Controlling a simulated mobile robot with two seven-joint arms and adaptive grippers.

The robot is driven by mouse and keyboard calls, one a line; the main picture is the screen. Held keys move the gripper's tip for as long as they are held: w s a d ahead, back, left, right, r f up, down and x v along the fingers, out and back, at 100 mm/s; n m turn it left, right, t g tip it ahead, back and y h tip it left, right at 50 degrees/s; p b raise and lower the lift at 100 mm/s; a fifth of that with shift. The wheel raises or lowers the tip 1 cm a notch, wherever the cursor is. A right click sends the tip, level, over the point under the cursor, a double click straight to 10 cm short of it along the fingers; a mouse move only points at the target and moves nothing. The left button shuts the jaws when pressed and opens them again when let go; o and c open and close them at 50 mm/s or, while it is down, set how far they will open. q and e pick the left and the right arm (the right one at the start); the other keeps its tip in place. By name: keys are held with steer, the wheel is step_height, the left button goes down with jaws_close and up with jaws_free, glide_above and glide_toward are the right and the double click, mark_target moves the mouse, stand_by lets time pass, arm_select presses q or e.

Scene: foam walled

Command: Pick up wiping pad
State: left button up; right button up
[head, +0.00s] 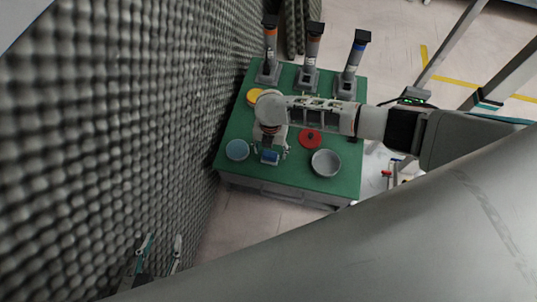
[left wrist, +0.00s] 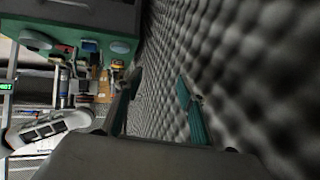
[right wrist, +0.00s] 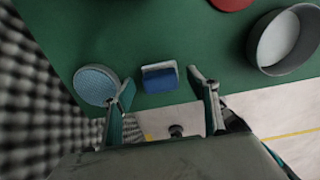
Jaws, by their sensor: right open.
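The wiping pad (head: 270,157) is a small blue block with a pale grey layer, lying near the front edge of the green table. In the right wrist view the wiping pad (right wrist: 160,77) lies ahead, between the two fingertips in the picture. My right gripper (head: 271,149) is open above the table at the pad; it also shows open in the right wrist view (right wrist: 161,80). The fingers do not visibly touch the pad. My left gripper (head: 163,242) is open and empty, low beside the foam wall; the left wrist view shows its spread fingers (left wrist: 159,78).
On the green table (head: 230,170) are a light blue disc (head: 237,149), a red disc (head: 310,138), a grey bowl (head: 326,162) and a yellow disc (head: 255,97). Three dispenser-like posts (head: 312,60) stand at the back. The foam wall (head: 120,120) borders the left side.

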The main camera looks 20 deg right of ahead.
mark_target(269, 151)
step_height(269, 151, down, 2)
steer(key=shift+r, duration=0.1)
steer(key=c, duration=1.1)
arm_select(q)
steer(key=shift+w+d+r, duration=0.35)
steer(key=shift+d, duration=0.05)
arm_select(e)
steer(key=shift+c, duration=0.9)
steer(key=r, duration=0.2)
steer(key=r+p, duration=0.1)
steer(key=r, duration=0.1)
steer(key=r+p, duration=0.1)
steer(key=shift+w+r, duration=0.3)
steer(key=shift+r, duration=0.1)
arm_select(q)
steer(key=a+p, duration=0.1)
steer(key=s+p, duration=0.1)
steer(key=p, duration=0.1)
steer(key=a+p, duration=0.1)
steer(key=p, duration=0.1)
steer(key=shift+s+a+r+y, duration=0.25)
steer(key=shift+a+y, duration=0.05)
arm_select(e)
step_height(269, 151, up, 14)
steer(key=shift+s, duration=0.35)
